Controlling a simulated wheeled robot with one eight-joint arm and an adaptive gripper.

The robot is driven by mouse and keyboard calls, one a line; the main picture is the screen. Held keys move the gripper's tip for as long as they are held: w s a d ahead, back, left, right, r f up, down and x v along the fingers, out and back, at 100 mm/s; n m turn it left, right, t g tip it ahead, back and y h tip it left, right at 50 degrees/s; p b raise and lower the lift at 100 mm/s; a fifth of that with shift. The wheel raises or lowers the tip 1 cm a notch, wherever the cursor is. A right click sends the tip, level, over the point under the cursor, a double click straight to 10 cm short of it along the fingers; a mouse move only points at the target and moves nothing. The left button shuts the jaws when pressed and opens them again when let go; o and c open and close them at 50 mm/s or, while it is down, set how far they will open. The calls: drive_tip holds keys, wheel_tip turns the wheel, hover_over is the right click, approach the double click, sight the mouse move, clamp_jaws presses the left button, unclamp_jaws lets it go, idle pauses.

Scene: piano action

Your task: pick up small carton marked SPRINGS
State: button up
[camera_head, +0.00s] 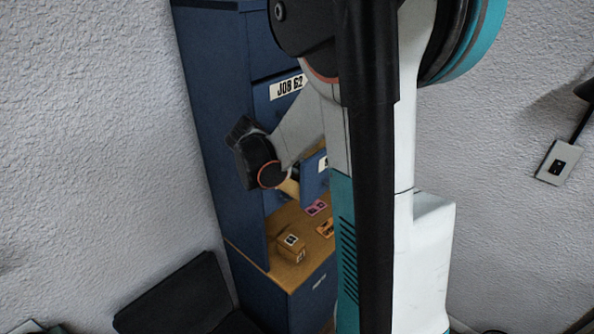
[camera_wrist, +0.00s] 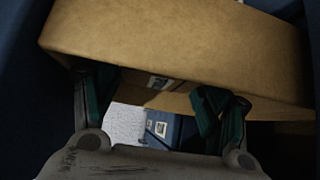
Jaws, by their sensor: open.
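A small tan carton (camera_head: 291,247) with a dark-and-white label sits on the wooden ledge of the blue cabinet in the head view. The lettering is too small to read. My gripper's fingertips cannot be made out in the head view. In the wrist view my gripper (camera_wrist: 155,88) is open, its two dark green-edged fingers apart with nothing clamped between them. A broad tan surface (camera_wrist: 180,40) fills the view just beyond the fingers. A small label shows under it between the fingers. I cannot tell whether this is the carton or the cabinet's woodwork.
The blue cabinet (camera_head: 215,130) encloses the wooden ledge (camera_head: 285,216). A pink label (camera_head: 316,208) and an orange label (camera_head: 326,229) lie behind and right of the carton. A plate marked JOB 62 (camera_head: 288,87) is above. My arm hides the cabinet's right side.

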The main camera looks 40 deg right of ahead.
drive_tip(key=shift+d+f, duration=0.2)
drive_tip(key=shift+f, duration=0.05)
drive_tip(key=shift+c, duration=0.3)
drive_tip(key=c, duration=0.8)
drive_tip(key=shift+o, duration=0.2)
drive_tip(key=shift+r, duration=0.1)
